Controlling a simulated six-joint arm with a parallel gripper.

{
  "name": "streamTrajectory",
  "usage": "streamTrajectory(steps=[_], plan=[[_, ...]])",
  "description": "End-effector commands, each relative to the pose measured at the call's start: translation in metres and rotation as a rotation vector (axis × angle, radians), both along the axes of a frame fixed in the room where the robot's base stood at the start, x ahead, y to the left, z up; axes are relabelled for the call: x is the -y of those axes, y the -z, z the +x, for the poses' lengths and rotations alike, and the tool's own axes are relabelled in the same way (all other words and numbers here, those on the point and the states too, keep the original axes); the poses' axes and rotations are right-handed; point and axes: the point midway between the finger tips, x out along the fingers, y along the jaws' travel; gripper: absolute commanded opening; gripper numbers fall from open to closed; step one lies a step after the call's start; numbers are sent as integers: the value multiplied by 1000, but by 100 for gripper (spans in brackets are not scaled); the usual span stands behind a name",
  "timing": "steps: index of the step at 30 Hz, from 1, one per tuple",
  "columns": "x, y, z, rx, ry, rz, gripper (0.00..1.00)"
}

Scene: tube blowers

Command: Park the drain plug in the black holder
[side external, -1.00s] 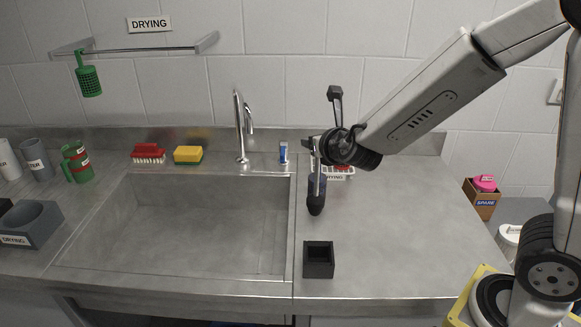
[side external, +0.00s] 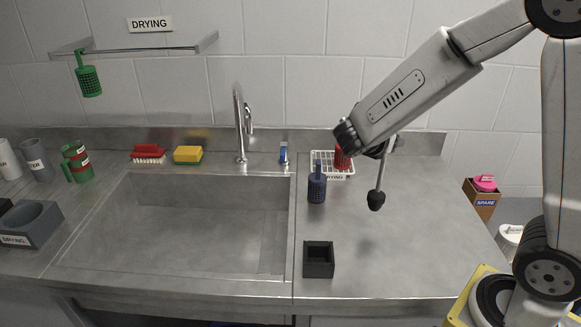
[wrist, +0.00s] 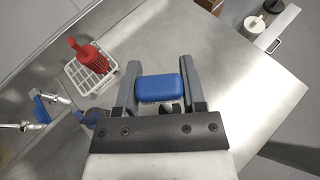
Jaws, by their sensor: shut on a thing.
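The drain plug hangs from my gripper: a thin metal rod with a dark bulb-like end (side external: 377,200), above the counter right of the sink. In the wrist view its blue block-shaped handle (wrist: 160,89) sits between my gripper's two fingers (wrist: 158,66), which are shut on it. The rod leans slightly, and the dark end is clear of other things. The black holder (side external: 318,271) is a small square open-topped box on the counter near the sink's right edge. It lies left of and nearer the front than the plug. The holder is not visible in the wrist view.
A dark blue perforated cup (side external: 317,187) stands between plug and sink. Behind it a white rack (side external: 322,170) holds a red item (wrist: 90,57). The faucet (side external: 241,130) stands behind the sink (side external: 190,240). The counter right of the holder is clear.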

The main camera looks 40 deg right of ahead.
Motion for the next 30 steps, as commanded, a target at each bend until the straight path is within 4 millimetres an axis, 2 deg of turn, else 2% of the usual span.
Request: streamTrajectory(steps=[6,14,23,30], plan=[[15,8,-40,-1,338,-1,0],[17,19,-87,-1,741,-2,0],[1,29,-131,1,1185,-2,0],[-21,34,-158,0,1524,-3,0]])
